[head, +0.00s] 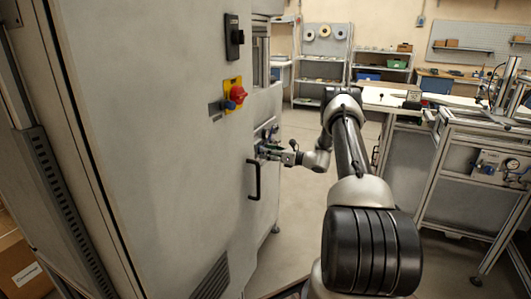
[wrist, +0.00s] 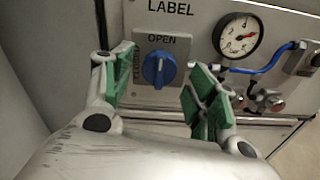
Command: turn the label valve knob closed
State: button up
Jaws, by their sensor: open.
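The label valve knob (wrist: 159,71) is blue and round, on a grey plate under the word LABEL in the wrist view. Its grip ridge stands about upright, towards OPEN at the plate's top; CLOSED is written along the left side. My gripper (wrist: 161,82) is open, its green-padded fingers on either side of the knob with gaps between. I cannot tell whether the fingertips reach the knob's depth. In the head view my gripper (head: 272,151) is at the machine's side, and the knob cannot be made out there.
Right of the knob are a pressure gauge (wrist: 237,35), a blue hose (wrist: 262,66) and metal fittings (wrist: 268,101). In the head view, a black door handle (head: 254,180) and a red switch (head: 236,92) project from the cabinet near my gripper. The floor right of the cabinet is open.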

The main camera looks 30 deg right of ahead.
jog(key=shift+w+a, duration=0.4)
jog(key=shift+w, duration=0.1)
jog(key=shift+c, duration=0.2)
jog(key=c, duration=1)
